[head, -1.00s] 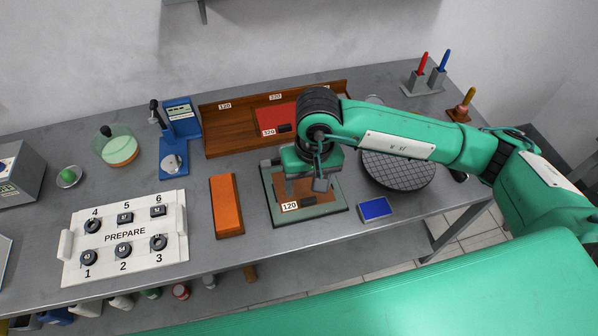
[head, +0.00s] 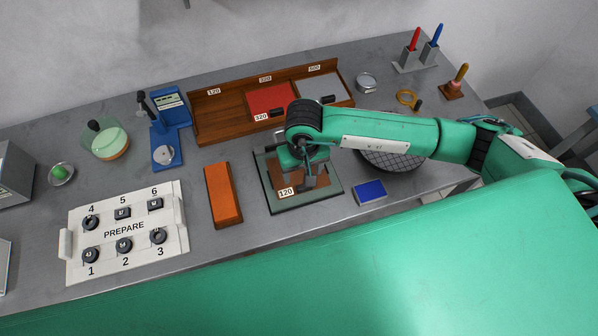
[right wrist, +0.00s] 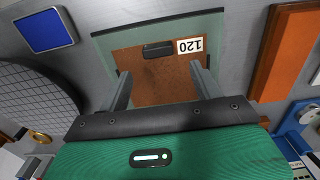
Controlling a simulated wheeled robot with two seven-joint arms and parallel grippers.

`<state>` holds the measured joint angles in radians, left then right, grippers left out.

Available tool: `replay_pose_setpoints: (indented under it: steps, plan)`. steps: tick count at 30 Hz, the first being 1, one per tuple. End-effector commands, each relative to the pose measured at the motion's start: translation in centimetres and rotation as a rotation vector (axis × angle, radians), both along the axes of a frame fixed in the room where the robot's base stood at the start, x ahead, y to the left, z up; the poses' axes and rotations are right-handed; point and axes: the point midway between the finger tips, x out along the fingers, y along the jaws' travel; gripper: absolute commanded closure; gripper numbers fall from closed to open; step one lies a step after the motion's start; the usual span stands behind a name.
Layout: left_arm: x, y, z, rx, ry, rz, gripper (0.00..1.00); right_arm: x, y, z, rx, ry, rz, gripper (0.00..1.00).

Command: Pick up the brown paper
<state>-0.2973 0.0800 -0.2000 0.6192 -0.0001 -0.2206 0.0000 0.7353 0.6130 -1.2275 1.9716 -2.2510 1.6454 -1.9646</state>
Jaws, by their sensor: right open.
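The brown paper (head: 321,177) carries a white "120" label and a dark block-like tab. It lies on a grey-green plate (head: 334,193) on the bench, and my right arm partly covers it in the head view. My right gripper (head: 307,182) is over the paper, pointing down. In the right wrist view the open fingers (right wrist: 161,82) stand on either side of the brown paper (right wrist: 150,88), with nothing between them. The tab (right wrist: 158,48) and label lie just beyond the fingertips. Whether the fingers touch the paper I cannot tell. My left gripper is not in view.
An orange block (head: 223,195) lies left of the plate, a blue pad (head: 370,191) at its right. A round dark gridded disc (head: 392,160) is partly under my arm. A wooden rack (head: 225,118) with red and grey sheets stands behind. A "PREPARE" board (head: 124,229) is at left.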

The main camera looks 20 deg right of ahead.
Motion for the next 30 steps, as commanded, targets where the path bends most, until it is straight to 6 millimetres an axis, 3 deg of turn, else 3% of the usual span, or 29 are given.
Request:
replay_pose_setpoints:
  steps: [3, 7, 12, 20, 27, 30]
  plan:
    - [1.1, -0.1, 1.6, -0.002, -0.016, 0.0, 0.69, -0.4, -0.1, -0.8, -0.001, 0.005, -0.002, 0.35]
    - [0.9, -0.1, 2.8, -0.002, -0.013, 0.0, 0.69, -0.6, -0.2, -2.3, -0.002, 0.005, -0.002, 0.35]
    - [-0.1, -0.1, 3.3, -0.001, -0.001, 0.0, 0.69, -0.5, -0.1, -4.3, 0.001, 0.002, -0.001, 0.35]
    - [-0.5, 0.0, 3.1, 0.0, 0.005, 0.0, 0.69, -0.4, -0.1, -4.8, 0.0, -0.001, 0.0, 0.35]
    - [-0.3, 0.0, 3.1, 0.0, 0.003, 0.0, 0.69, -0.4, -0.1, -4.7, 0.0, 0.0, 0.0, 0.78]
    - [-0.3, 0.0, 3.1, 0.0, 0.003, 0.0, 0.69, -0.4, -0.1, -4.7, 0.0, 0.0, 0.0, 0.82]
